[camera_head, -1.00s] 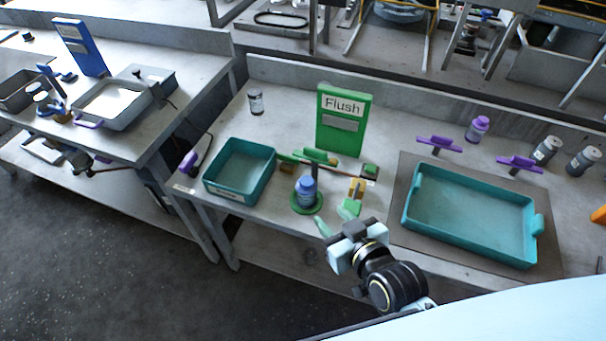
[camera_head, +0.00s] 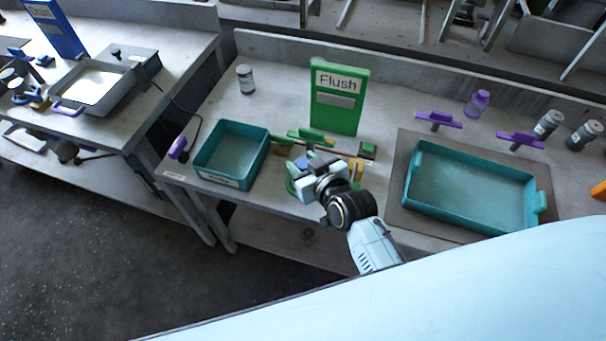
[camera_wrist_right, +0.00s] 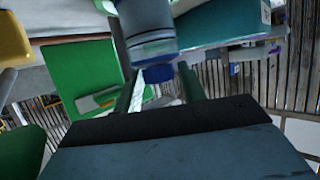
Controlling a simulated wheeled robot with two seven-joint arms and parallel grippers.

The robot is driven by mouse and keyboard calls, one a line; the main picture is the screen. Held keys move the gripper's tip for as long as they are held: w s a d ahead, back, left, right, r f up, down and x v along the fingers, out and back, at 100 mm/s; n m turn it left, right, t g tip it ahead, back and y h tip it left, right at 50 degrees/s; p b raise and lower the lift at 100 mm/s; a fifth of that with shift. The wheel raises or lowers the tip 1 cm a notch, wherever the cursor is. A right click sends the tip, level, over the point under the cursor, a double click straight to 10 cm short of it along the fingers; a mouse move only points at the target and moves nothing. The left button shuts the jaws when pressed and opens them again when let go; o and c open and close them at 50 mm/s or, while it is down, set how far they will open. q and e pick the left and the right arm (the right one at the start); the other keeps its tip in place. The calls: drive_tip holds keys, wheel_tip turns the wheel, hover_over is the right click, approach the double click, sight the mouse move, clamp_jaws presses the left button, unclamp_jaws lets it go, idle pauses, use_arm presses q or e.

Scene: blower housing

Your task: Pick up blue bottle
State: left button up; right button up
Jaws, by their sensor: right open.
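The blue bottle is mostly hidden behind my right gripper in the head view; a bit of blue (camera_head: 303,163) shows between the gripper's parts. In the right wrist view its grey-blue body (camera_wrist_right: 148,28) and darker blue cap (camera_wrist_right: 158,74) appear upside down. My right gripper (camera_head: 300,167) is at the bottle, over the round green stand (camera_head: 291,188). Its two green-tinted fingers (camera_wrist_right: 158,88) are open, one on each side of the cap in the wrist view. I cannot tell whether they touch it. My left gripper is not in view.
A green "Flush" board (camera_head: 337,98) stands behind the bottle. A teal bin (camera_head: 205,178) is to the left and a larger teal tray (camera_head: 470,218) to the right. A grey bottle (camera_head: 245,79) stands at the back left.

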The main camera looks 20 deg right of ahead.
drive_tip(key=shift+x, duration=1.15)
drive_tip(key=c, duration=0.8)
